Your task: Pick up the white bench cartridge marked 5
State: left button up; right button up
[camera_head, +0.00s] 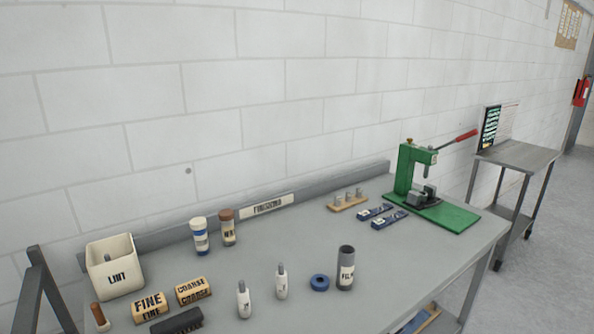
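Two small white cartridge-like bottles with grey tips stand upright on the grey workbench (400,255). One white bottle (243,302) is nearer the front, and the other white bottle (281,283) is just to its right and a little farther back. Each carries a dark mark that is too small to read, so I cannot tell which is marked 5. Neither of my grippers is in view.
Left of the bottles are blocks marked FINE (149,307) and COARSE (193,291) and a white LINT box (114,267). Right are a blue ring (320,282) and a dark cylinder (345,268). A green press (430,190) stands at the far right end.

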aim_at(281, 276)
jog(key=l+u, duration=0.4)
jog(key=k+l+u, duration=0.2)
jog(key=l+u, duration=0.25)
jog(key=l, duration=0.1)
